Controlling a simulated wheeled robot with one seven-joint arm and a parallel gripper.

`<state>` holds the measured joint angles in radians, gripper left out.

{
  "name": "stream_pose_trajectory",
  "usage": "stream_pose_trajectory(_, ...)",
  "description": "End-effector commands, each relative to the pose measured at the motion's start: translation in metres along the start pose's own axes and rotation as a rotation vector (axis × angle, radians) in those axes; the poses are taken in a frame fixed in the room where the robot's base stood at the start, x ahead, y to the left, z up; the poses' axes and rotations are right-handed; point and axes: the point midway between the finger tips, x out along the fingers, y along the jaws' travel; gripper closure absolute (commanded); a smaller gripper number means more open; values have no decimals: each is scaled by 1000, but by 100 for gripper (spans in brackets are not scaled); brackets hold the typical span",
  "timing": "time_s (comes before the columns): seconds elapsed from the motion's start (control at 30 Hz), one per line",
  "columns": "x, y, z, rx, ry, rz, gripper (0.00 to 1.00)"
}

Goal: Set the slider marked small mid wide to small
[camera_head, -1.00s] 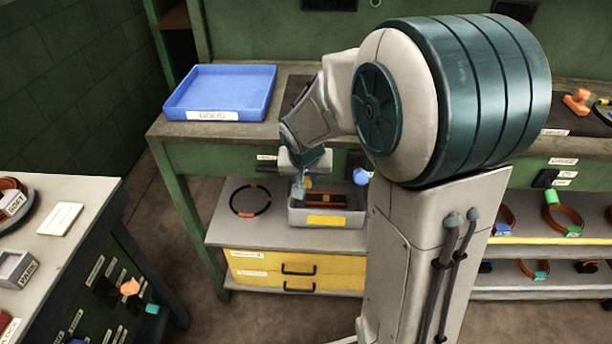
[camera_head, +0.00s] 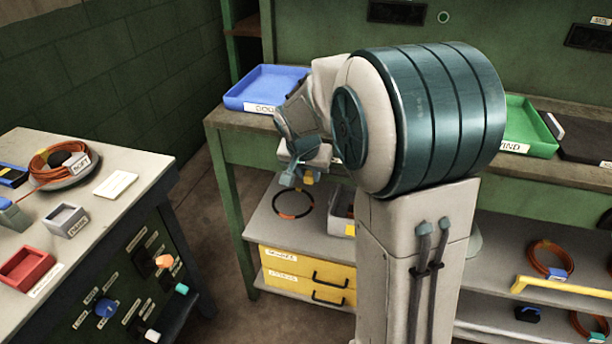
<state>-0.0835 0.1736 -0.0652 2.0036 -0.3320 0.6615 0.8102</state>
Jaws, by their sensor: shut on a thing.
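My gripper (camera_head: 297,180) hangs above the lower shelf under the green bench, over the black and orange ring. Its fingers are small in view and appear closed on a small yellow-orange piece (camera_head: 309,178), mostly hidden by them. The side panel of the left cart (camera_head: 125,290) carries several controls: an orange knob (camera_head: 164,261), a teal one (camera_head: 181,289), a blue one (camera_head: 106,308) and a white one (camera_head: 152,336). Their labels are too small to read, so I cannot tell which is the small mid wide slider. My gripper is well to the right of this panel.
The cart top holds a red tray (camera_head: 27,268), a grey tray (camera_head: 66,221) and a coil of orange cable (camera_head: 60,160). A blue tray (camera_head: 262,88) and a green tray (camera_head: 527,128) stand on the bench. Open floor (camera_head: 215,235) lies between cart and bench.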

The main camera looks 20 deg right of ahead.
Motion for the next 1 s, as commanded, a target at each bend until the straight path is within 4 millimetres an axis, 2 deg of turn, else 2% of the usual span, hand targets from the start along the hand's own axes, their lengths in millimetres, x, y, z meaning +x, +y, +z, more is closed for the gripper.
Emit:
stream_pose_trajectory(0.17, -2, -5, 0, -2, 3, -9, 100)
stream_pose_trajectory(0.2, -2, -6, 0, -3, 3, -10, 65)
stream_pose_trajectory(0.23, -2, -6, 1, -3, 3, -10, 57)
stream_pose_trajectory(0.27, -2, -6, 1, -3, 3, -10, 55)
stream_pose_trajectory(0.53, -2, -3, 0, 0, 2, -6, 55)
stream_pose_trajectory(0.67, -12, -3, -1, -1, 3, -6, 55)
stream_pose_trajectory(0.77, -29, -3, -1, -1, 6, -8, 55)
stream_pose_trajectory(1.0, -85, -4, 0, -2, 6, -10, 55)
